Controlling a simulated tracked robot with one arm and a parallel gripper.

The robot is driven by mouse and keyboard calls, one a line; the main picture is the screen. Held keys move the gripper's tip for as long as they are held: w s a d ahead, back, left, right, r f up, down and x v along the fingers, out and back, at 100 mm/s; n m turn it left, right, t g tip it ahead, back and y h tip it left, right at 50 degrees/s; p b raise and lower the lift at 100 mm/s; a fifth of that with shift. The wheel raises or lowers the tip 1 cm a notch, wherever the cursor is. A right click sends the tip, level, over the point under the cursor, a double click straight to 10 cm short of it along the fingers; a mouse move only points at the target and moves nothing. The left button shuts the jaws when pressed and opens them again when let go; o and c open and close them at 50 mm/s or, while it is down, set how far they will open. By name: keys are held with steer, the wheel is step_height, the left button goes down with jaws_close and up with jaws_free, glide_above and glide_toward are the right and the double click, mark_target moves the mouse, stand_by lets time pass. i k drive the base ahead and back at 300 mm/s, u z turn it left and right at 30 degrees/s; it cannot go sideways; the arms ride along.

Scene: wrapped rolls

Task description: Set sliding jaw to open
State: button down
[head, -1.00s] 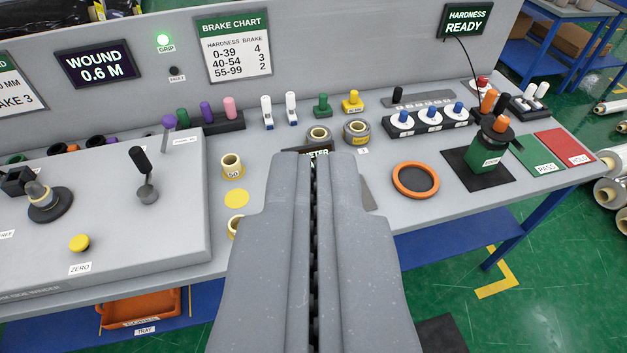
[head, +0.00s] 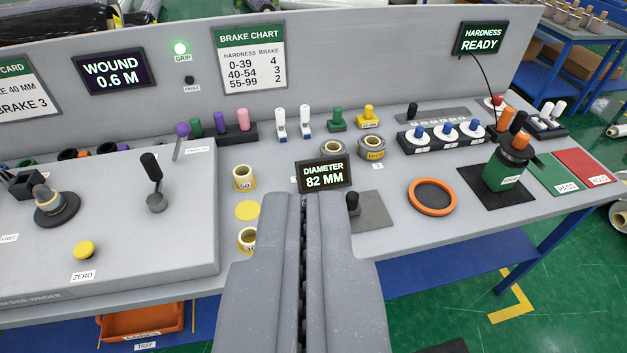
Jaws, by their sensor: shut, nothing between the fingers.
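My gripper (head: 304,198) is shut with nothing between its fingers. It points up the picture from the bottom middle, its tips just below the diameter display (head: 324,174), which reads 82 MM. Right of the tips, a black knob (head: 353,202) stands beside a flat grey plate (head: 374,212). These may belong to the gauge with the sliding jaw. My fingers hide the area left of the knob, so I cannot tell how the jaw is set.
A yellow-cored roll (head: 244,178) and another below it stand left of my gripper. An orange ring (head: 433,197) lies to the right, near the green hardness tester (head: 502,172). The grey winder housing (head: 120,215) is at left. The bench between plate and ring is clear.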

mark_target(351, 199)
steer(key=u, duration=2.15)
steer(key=k, duration=1.05)
steer(key=z, duration=1.75)
steer(key=i, duration=0.55)
